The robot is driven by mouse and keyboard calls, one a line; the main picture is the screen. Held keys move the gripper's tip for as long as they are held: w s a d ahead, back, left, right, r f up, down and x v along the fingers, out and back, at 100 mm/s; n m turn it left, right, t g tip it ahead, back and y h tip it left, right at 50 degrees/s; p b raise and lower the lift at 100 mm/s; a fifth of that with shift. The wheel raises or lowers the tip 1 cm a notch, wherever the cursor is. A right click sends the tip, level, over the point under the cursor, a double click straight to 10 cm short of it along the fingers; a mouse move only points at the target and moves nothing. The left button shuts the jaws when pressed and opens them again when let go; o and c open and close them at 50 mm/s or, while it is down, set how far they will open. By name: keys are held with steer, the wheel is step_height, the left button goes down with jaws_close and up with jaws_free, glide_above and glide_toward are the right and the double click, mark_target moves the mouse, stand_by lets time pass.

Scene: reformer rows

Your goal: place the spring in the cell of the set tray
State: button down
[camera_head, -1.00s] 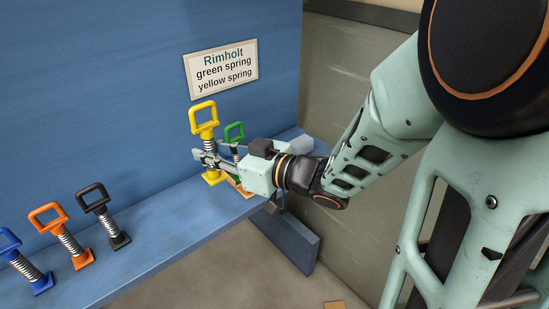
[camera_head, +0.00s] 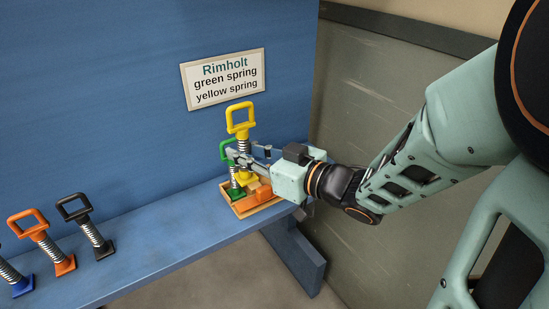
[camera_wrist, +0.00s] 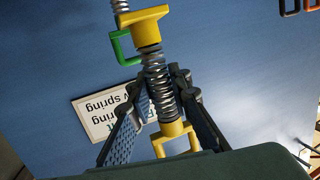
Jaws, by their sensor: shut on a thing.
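The yellow spring (camera_head: 240,118) has a square loop handle, a metal coil and a yellow base. My gripper (camera_head: 240,155) is shut on its coil, and the spring is close to upright. The wrist view also shows the yellow spring (camera_wrist: 158,80) between the gripper fingers (camera_wrist: 165,105). The wooden set tray (camera_head: 262,206) stands on the blue shelf. My gripper hides part of the tray.
A sign (camera_head: 224,78) on the blue wall reads Rimholt, green spring, yellow spring. A black spring (camera_head: 88,228), an orange spring (camera_head: 45,243) and a blue spring (camera_head: 14,278) stand to the left. The shelf (camera_head: 160,225) between them and the tray is clear.

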steer(key=shift+w+d+f+b, duration=0.45)
steer(key=shift+w+d+f, duration=0.2)
steer(key=shift+w+f, duration=1.55)
steer(key=shift+w+d+f+b, duration=0.4)
steer(key=shift+w+d+f, duration=0.25)
steer(key=shift+w+f, duration=1.55)
steer(key=shift+w+d+f+b, duration=0.45)
steer(key=shift+w+d+f, duration=0.2)
steer(key=shift+w+f, duration=1.55)
steer(key=shift+w+r, duration=0.1)
steer(key=c, duration=2.2)
jaws_free()
steer(key=shift+f, duration=0.2)
steer(key=o, duration=0.4)
